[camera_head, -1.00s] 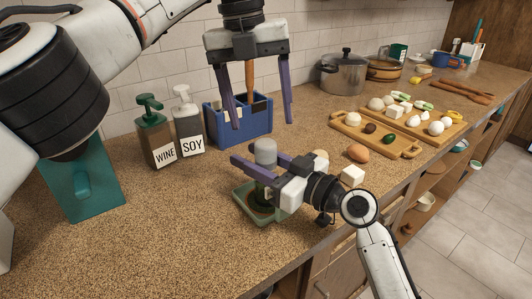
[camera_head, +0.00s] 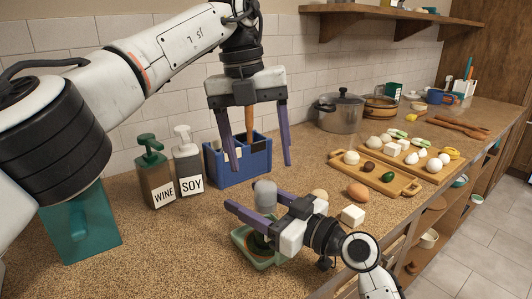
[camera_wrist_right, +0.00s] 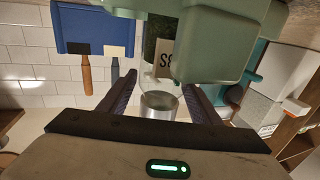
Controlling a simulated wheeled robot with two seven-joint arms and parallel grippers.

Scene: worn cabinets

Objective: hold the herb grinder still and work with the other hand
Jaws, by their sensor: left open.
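In the right wrist view, which is upside down, the grinder shows a metallic cap (camera_wrist_right: 159,105) and a partly hidden label. My right gripper (camera_head: 238,193) has its purple fingers on either side of the grinder; whether they touch it cannot be told. My left gripper (camera_head: 254,168) is open, pointing down over the blue box (camera_head: 238,170). A wooden handle (camera_head: 249,122) rises from the box between its fingers in the picture.
Wine (camera_head: 155,180) and soy (camera_head: 187,165) bottles stand left of the box. An egg (camera_head: 358,191) and a white block (camera_head: 352,215) lie right of the grinder. Cutting boards (camera_head: 405,185) with food and a pot (camera_head: 340,112) are farther right. A shelf (camera_head: 400,20) hangs above.

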